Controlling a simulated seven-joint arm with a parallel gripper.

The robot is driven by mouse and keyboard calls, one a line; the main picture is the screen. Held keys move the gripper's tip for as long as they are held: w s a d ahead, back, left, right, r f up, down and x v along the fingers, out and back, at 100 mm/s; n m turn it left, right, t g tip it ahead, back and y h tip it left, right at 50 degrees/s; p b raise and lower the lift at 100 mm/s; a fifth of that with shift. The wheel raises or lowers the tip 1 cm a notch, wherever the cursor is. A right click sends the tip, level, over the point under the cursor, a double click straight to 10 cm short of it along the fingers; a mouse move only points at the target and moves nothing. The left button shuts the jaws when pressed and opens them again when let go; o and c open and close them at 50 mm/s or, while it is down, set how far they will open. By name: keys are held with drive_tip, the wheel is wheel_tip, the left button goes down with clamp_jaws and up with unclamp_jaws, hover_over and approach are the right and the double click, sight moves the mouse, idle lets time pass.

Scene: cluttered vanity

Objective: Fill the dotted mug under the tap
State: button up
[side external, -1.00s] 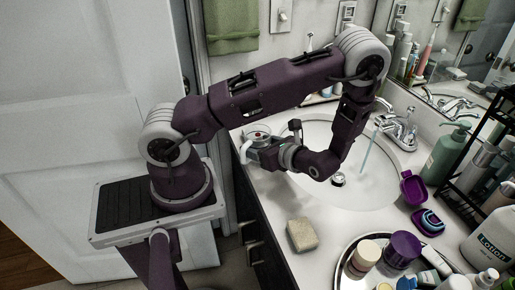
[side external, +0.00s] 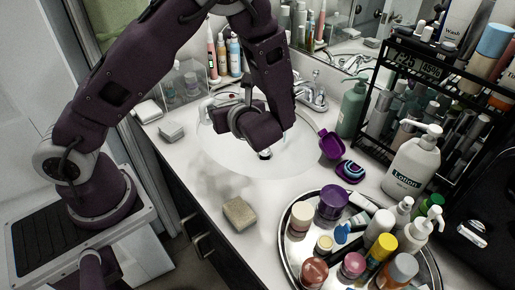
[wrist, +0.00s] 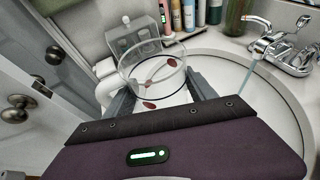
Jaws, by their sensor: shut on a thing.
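The dotted mug (wrist: 152,72) is clear glass with reddish spots, seen in the wrist view between the fingers of my gripper (wrist: 160,92). My gripper is shut on it. Its mouth faces up and the mug looks roughly upright. The tap also shows in the side view (side external: 313,92), behind my arm.
A purple scoop (side external: 332,144), a purple-blue item (side external: 350,171) and a lotion bottle (side external: 411,165) stand right of the sink. A round tray (side external: 290,250) of bottles and a sponge (side external: 240,214) are in front. A clear organizer (wrist: 135,45) and bottles stand behind the mug.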

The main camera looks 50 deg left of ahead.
drive_tip(key=w+d+m+t+h, duration=0.2)
drive_tip(key=w+d+m+t, duration=0.15)
drive_tip(key=d, duration=0.25)
drive_tip(key=a+f+m+t+h, duration=0.2)
drive_tip(key=a+f+m+h, duration=0.3)
drive_tip(key=a+f+m, duration=0.15)
drive_tip(key=shift+n, duration=0.5)
drive_tip(key=w+f, duration=0.6)
drive_tip(key=w, duration=0.1)
drive_tip(key=w+f, duration=0.3)
drive_tip(key=shift+w+a+f, duration=0.25)
drive_tip(key=shift+w+a, duration=0.05)
drive_tip(key=shift+w+f, duration=0.15)
drive_tip(key=shift+f, duration=0.2)
drive_tip(key=w+a, duration=0.1)
drive_tip(key=w, duration=0.8)
drive_tip(key=shift+a, duration=0.1)
idle(3.6)
